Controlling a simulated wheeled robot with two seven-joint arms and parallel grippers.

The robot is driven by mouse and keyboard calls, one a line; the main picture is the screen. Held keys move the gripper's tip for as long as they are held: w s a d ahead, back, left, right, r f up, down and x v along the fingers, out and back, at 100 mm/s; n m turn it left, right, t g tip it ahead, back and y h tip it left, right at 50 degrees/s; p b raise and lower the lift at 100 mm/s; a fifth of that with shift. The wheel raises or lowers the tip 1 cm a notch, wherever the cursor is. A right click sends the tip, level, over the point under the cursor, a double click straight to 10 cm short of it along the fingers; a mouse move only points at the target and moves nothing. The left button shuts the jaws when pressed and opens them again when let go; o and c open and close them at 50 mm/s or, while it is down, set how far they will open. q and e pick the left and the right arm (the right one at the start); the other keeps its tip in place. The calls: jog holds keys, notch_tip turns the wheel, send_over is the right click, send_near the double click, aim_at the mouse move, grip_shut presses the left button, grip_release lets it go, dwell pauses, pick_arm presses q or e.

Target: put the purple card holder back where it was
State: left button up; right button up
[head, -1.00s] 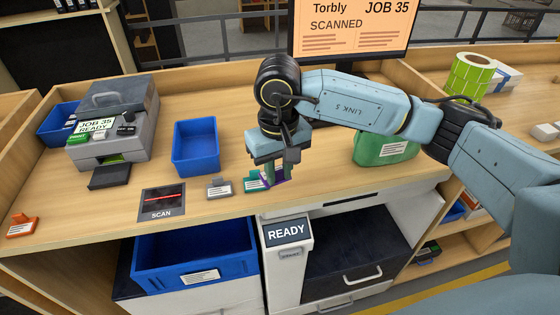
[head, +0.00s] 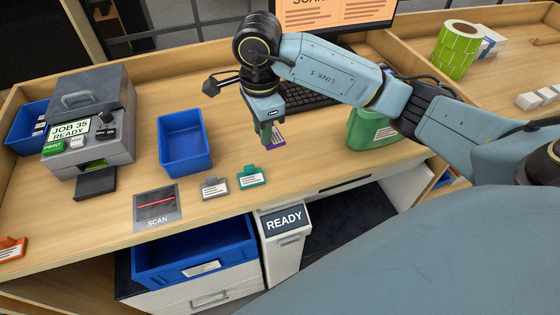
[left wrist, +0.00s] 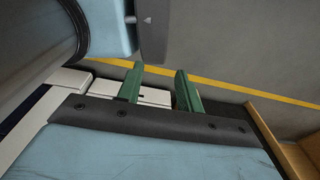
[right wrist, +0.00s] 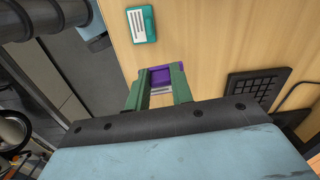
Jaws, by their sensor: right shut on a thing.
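The purple card holder (head: 277,143) is between the fingers of my right gripper (head: 270,132), which is shut on it. It also shows in the right wrist view (right wrist: 160,75), with a white label partly hidden by the fingers. The holder is behind and to the right of the teal card holder (head: 252,177), in front of the keyboard. I cannot tell whether it touches the desk. My left gripper (left wrist: 160,92) is open and empty in the left wrist view, low beside the white cabinet; it does not show in the head view.
A grey card holder (head: 214,187) stands left of the teal one, and an orange one (head: 10,250) is at the far left. The scan pad (head: 156,208), blue bin (head: 184,145), printer (head: 88,125) and green container (head: 372,128) occupy the desk. Bare wood surrounds the teal holder.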

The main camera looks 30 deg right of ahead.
jog(key=m, duration=0.2)
jog(key=shift+d+r+m, duration=0.2)
jog(key=shift+r+m, duration=0.05)
jog(key=shift+m, duration=0.05)
jog(key=shift+d+r+m+p, duration=0.15)
jog(key=shift+m+p, duration=0.35)
jog(key=shift+m, duration=0.7)
jog(key=m, duration=0.2)
jog(key=shift+d+m, duration=0.3)
jog(key=m, duration=0.2)
jog(key=m+p, duration=0.1)
jog(key=shift+s+d+r+m, duration=0.1)
jog(key=shift+d+r+m, duration=0.05)
jog(key=shift+d+m, duration=0.45)
jog(key=shift+m, duration=0.9)
jog(key=shift+m+p, duration=0.3)
notch_tip(320, 180, down, 10)
jog(key=shift+d+r+p, duration=0.1)
jog(key=shift+p, duration=0.2)
pick_arm(q)
jog(key=r, duration=0.1)
jog(key=w+r, duration=0.1)
jog(key=r, duration=0.1)
jog(key=shift+r, duration=0.3)
